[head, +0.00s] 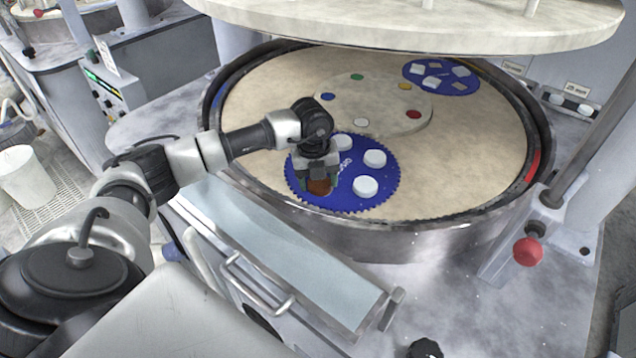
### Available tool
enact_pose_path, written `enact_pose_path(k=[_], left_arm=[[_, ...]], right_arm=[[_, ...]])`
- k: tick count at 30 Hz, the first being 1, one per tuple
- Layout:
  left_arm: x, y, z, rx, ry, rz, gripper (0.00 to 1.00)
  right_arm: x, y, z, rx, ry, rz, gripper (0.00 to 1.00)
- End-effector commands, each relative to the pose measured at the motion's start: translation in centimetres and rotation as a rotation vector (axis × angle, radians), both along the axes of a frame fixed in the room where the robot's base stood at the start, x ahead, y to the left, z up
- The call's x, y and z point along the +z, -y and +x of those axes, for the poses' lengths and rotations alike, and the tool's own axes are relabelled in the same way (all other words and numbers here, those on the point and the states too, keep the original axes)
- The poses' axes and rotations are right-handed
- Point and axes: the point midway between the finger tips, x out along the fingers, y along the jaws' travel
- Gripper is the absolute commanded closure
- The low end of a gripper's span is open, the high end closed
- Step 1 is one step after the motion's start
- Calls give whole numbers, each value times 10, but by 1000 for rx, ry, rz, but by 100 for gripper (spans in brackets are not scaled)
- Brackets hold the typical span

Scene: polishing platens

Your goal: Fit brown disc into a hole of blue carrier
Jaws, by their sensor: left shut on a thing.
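The blue carrier (345,198), a toothed disc, lies on the near part of the beige platen (440,180). My left gripper (319,184) is over the left part of this carrier, pointing down, shut on the brown disc (319,187). The disc shows between the fingers, at or just above the carrier. I cannot tell whether it touches the carrier, and the hole beneath is hidden. My right gripper is not in view.
A second blue carrier (441,77) with grey square pieces lies at the back. A round central plate (373,107) bears coloured dots. A metal rim (440,236) surrounds the platen. A large upper plate (420,25) hangs above the back. A red knob (528,251) stands at right.

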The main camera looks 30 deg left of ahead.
Motion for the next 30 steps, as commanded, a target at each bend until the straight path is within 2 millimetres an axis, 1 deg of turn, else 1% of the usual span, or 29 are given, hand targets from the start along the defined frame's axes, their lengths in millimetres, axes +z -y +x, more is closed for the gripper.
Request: enact_pose_path(k=[1, 3, 4, 5, 14, 17, 19, 23, 24, 30], left_arm=[[-4, 1, -2, -1, -8, 1, 56], [-4, 1, -2, -1, -9, 2, 67], [-4, 1, -2, -1, -9, 2, 67], [-4, 0, -2, -1, -8, 1, 72], [-1, 1, -1, -1, -8, 1, 72], [6, 0, -1, 0, -5, 1, 72], [14, 0, 0, -1, -2, 2, 72], [38, 0, 0, -2, 2, 3, 72], [42, 10, -4, -7, -1, 1, 72], [68, 49, -22, -7, 0, 1, 72]], right_arm=[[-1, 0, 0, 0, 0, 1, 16], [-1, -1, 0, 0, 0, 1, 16], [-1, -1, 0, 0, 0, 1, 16], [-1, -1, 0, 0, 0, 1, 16], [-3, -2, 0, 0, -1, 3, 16], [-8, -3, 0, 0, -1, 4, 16], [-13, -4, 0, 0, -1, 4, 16], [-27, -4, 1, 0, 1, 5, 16], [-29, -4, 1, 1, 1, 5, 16], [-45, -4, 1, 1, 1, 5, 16]])
